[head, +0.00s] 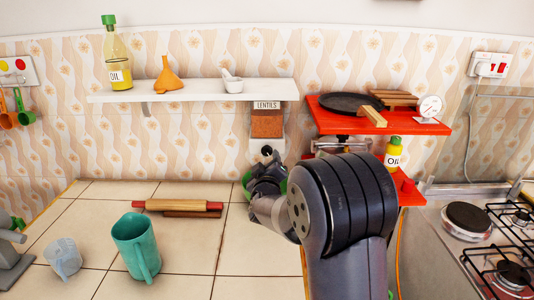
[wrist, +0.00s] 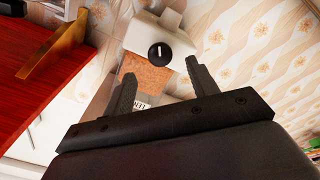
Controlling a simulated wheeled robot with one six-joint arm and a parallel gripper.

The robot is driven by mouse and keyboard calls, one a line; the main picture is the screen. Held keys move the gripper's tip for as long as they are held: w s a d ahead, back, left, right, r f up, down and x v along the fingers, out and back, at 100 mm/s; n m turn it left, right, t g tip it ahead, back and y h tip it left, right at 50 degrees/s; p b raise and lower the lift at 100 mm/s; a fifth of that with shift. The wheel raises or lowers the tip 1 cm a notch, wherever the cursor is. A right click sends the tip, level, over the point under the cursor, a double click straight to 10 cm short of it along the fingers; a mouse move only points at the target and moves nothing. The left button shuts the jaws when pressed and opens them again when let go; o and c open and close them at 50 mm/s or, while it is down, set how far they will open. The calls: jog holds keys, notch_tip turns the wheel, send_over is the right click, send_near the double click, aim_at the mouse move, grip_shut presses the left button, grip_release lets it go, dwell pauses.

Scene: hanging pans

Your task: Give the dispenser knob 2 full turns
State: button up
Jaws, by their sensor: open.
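The dispenser (head: 267,122) is on the tiled wall below the white shelf, with a "LENTILS" label, a reddish-brown filling and a white lower body. It shows upside down in the wrist view (wrist: 158,76). Its round black knob (wrist: 160,53) has a white pointer mark, lying nearly along the picture's vertical. My gripper (wrist: 160,70) is open and empty. In the wrist view its two fingers stand apart to the left and right, with the knob showing between and beyond their tips. I see no contact with the knob. In the head view my arm hides part of the space under the dispenser.
A red shelf (head: 340,123) with a pan (head: 350,102) stands close on the right. The white shelf (head: 190,92) is above left.

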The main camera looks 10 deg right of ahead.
aim_at(267, 153)
jog(key=shift+w+d+p, duration=0.25)
jog(key=shift+w, duration=1.05)
jog(key=shift+w+d+p, duration=0.2)
jog(key=shift+w+d, duration=0.05)
jog(key=shift+w, duration=1.05)
jog(key=c, duration=1)
jog(key=shift+o, duration=0.2)
jog(key=shift+f+m+b, duration=0.1)
jog(key=shift+m+b, duration=0.3)
jog(key=shift+b, duration=0.1)
